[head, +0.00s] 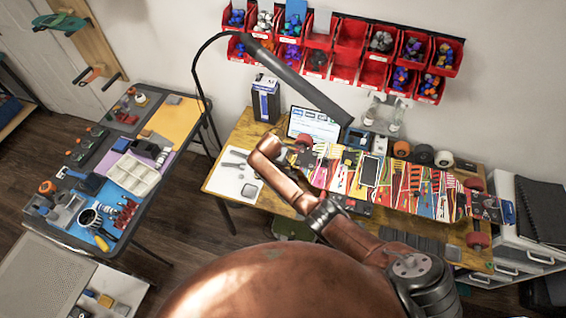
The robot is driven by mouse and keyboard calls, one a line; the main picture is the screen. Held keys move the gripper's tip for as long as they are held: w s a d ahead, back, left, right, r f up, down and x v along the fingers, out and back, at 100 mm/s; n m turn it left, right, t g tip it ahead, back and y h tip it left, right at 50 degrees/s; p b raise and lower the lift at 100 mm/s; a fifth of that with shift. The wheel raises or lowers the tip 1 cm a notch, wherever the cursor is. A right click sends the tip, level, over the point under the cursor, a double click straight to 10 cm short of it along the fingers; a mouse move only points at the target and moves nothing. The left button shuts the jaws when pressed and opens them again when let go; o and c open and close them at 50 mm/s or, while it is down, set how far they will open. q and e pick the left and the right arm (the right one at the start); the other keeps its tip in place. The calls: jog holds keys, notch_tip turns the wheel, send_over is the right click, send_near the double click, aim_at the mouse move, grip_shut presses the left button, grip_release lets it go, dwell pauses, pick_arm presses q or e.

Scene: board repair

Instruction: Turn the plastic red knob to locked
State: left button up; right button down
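I cannot make out a plastic red knob for certain. Small red round parts, which look like wheels, sit at the ends of a colourful skateboard deck (440,197) on the wooden workbench. One is at its left end (305,142) and another is at its lower right (478,240). One copper-coloured arm of mine with black joints reaches over the bench from the lower right and hides part of it. No gripper fingers show on it. My other arm and its gripper are out of view.
The wooden workbench (223,195) holds a laptop (313,125), a white mat and a curved black lamp (310,92). A grey-edged table (130,235) with tools and trays stands left. Red bins (351,35) hang on the wall. White drawers (505,258) stand right. Open floor lies between the tables.

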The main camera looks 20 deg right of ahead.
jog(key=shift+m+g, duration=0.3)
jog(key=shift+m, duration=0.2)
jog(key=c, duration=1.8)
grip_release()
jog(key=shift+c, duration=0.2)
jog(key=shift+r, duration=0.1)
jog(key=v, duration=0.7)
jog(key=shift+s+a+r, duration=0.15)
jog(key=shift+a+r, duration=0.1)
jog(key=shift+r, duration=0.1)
